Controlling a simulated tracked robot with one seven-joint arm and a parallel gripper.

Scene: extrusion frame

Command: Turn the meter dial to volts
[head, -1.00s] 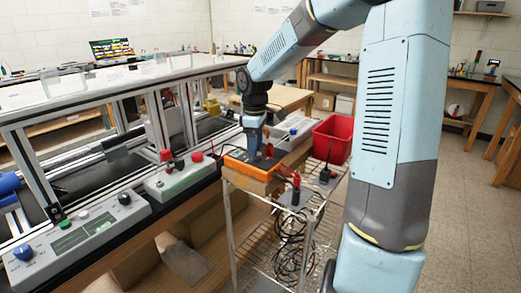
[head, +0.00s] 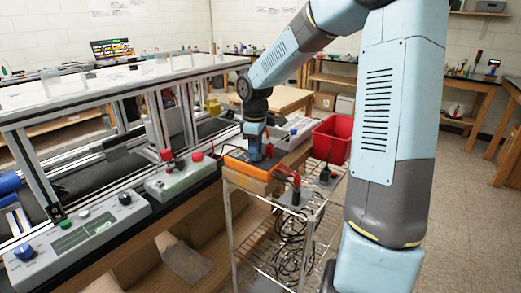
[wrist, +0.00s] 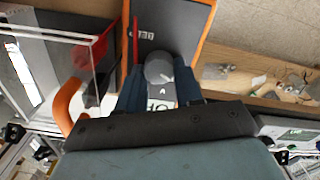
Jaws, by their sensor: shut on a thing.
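The meter (head: 237,163) is an orange-edged box with a dark face. The round grey dial (wrist: 159,67), with a light pointer mark, stands between my two fingers. My gripper (wrist: 160,82) is shut on the dial, one dark finger on each side. In the head view my gripper (head: 257,156) points down onto the meter and hides the dial. Pale labels are partly visible by the dial, too small to read surely.
The wire cart (head: 231,215) holds red and black leads (head: 297,194) and coiled cables. A red bin (head: 332,138) stands behind it. The bench with the extrusion frame and control boxes (head: 82,236) is close on the left. An orange-red lead (wrist: 66,105) curves beside my gripper.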

